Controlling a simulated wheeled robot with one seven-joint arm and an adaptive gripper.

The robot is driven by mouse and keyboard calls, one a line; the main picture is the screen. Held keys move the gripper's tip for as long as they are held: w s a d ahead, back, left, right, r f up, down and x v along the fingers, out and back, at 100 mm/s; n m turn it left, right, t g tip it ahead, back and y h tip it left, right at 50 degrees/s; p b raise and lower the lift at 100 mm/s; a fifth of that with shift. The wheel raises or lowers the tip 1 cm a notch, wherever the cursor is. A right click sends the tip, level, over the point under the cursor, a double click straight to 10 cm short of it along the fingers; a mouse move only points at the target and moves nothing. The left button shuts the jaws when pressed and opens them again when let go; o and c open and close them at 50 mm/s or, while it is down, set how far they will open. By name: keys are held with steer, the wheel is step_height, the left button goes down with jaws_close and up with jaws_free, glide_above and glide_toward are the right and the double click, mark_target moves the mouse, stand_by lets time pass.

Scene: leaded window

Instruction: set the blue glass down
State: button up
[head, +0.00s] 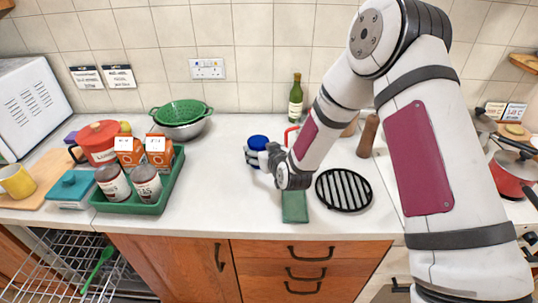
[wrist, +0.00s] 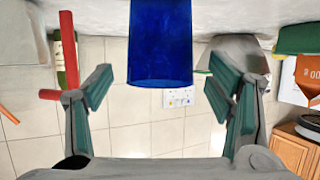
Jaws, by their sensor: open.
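The blue glass (head: 258,142) stands out at the far side of my gripper (head: 262,158) in the head view, over the middle of the counter. The gripper partly covers it there. In the wrist view, which is upside down, the glass (wrist: 160,45) lies centred between the two spread fingers (wrist: 160,90), with clear gaps on both sides. Its rim end shows and its other end runs out of the frame. My gripper is open. I cannot tell whether the glass's base touches the counter.
A green cloth (head: 294,207) and a black round rack (head: 343,190) lie near the gripper. A green bottle (head: 295,100) and a red object (wrist: 67,50) are behind. A green colander (head: 180,112) and a green tray (head: 143,207) with cans and cartons stand left. Some counter between is clear.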

steer(key=v, duration=0.7)
steer(key=shift+s, duration=0.2)
